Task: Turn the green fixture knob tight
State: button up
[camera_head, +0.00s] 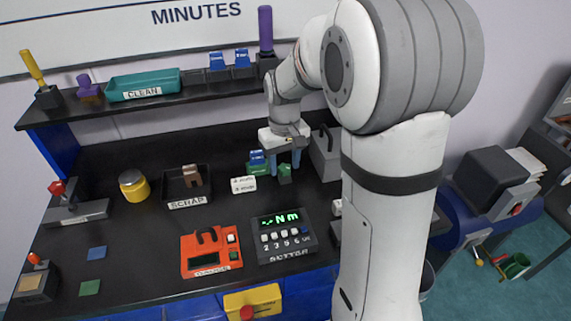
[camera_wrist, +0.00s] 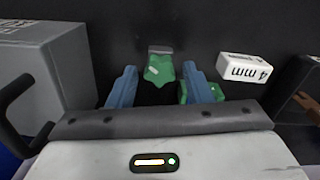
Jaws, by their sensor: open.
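The green fixture knob (camera_head: 285,172) stands on the black bench, below my gripper (camera_head: 285,163). In the wrist view the lobed green knob (camera_wrist: 159,69) shows between and just beyond the two blue fingers of my gripper (camera_wrist: 161,76). The fingers are spread apart, with a gap visible on each side of the knob, so the gripper is open and empty. A green fixture body (camera_head: 258,169) with blue blocks on it sits just left of the gripper. In the wrist view a green part (camera_wrist: 216,92) is partly hidden behind the right finger.
White "4 mm" blocks (camera_wrist: 245,68) lie near the fixture. A grey box with a handle (camera_head: 325,153) stands close on the right. The scrap tray (camera_head: 186,203) is to the left. The setter (camera_head: 284,238) and an orange device (camera_head: 211,252) are nearer the front.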

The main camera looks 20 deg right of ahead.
jog(key=n, duration=0.4)
jog(key=shift+n, duration=0.4)
jog(key=n, duration=0.5)
jog(key=c, duration=0.8)
jog(key=m, duration=0.4)
jog(key=shift+m, duration=0.3)
jog(key=shift+c, duration=0.2)
